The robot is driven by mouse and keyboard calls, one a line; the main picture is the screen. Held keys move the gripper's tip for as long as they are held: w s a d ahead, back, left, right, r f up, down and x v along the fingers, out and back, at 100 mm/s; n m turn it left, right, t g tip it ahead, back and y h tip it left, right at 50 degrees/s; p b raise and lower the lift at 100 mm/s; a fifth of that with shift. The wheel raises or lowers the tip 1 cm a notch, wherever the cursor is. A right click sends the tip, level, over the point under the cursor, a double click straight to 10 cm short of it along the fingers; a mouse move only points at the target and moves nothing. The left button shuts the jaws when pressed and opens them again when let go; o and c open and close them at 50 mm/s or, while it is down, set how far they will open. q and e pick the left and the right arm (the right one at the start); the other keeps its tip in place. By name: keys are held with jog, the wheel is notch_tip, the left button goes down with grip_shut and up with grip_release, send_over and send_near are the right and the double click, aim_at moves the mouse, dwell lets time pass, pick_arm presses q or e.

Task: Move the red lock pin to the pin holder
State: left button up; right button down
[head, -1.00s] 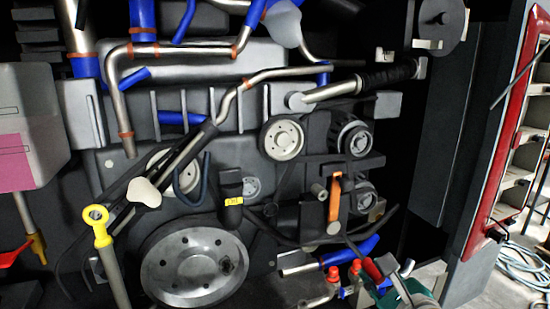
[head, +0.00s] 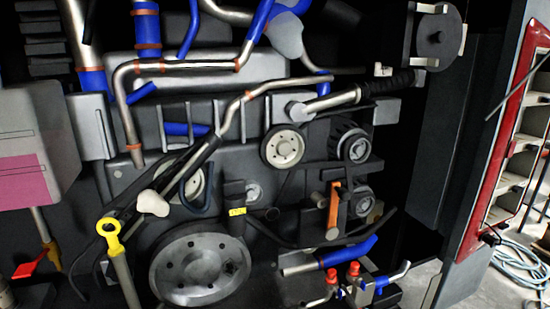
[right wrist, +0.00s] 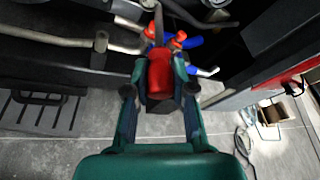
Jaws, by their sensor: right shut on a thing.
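My right gripper (right wrist: 162,88) has green fingers and is shut on the red lock pin (right wrist: 159,72), seen in the right wrist view. The pin's red body sits between the fingertips, with a dark grey part at its lower end. A grey rod runs up beyond it, and I cannot tell whether that belongs to the pin. Neither the right gripper nor the held pin shows in the head view. I cannot make out the pin holder for sure in either view. My left gripper is not in view.
Red-capped fittings (head: 353,270) with blue parts stand low on the engine, and show just beyond the pin in the right wrist view (right wrist: 178,40). A blue-and-silver hose (head: 330,258) lies above them. A red-framed shelf (head: 480,190) stands right. Grey floor is open below the gripper.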

notch_tip(320, 180, down, 8)
jog(key=r+p, duration=0.1)
jog(key=p, duration=0.2)
jog(key=shift+m+h, duration=0.5)
jog(key=shift+h, duration=0.2)
jog(key=r, duration=0.6)
jog(key=shift+s+a+r, duration=0.1)
jog(key=shift+s+a, duration=0.1)
jog(key=shift+s, duration=0.15)
